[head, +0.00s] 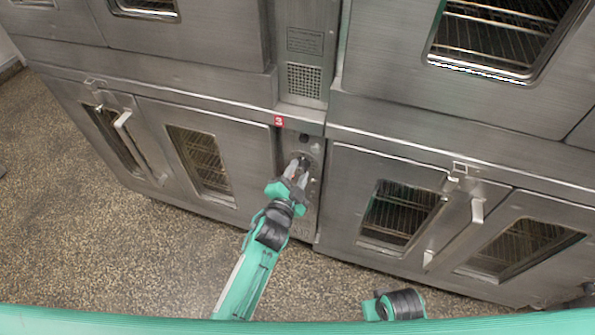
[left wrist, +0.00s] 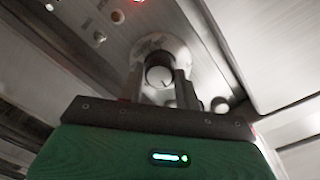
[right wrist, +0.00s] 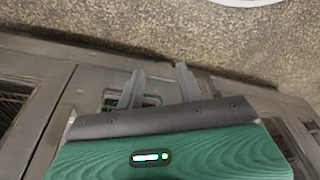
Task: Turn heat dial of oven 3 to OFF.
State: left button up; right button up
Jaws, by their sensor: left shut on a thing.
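The oven with the red 3 label (head: 279,121) is the lower left oven in the head view. Its narrow control panel (head: 313,190) stands to the right of its doors. My left gripper (head: 299,167) reaches up to this panel. In the left wrist view its two fingers stand on either side of a round heat dial (left wrist: 158,76), shut on it. The dial's pointer and markings are too blurred to read.
Another oven with a glazed door (head: 400,215) stands right of the panel, and more ovens are stacked above. Long door handles (head: 476,210) stick out. Small knobs (left wrist: 117,17) and a red light (left wrist: 138,2) sit near the dial. The speckled floor (head: 120,250) is clear.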

pick_arm(q)
jog(key=shift+f+n, duration=0.1)
jog(key=shift+n, duration=0.3)
pick_arm(e)
jog(key=shift+s+f, duration=0.25)
jog(key=shift+f, duration=0.55)
jog(key=shift+w+r, duration=0.1)
jog(key=shift+w, duration=0.1)
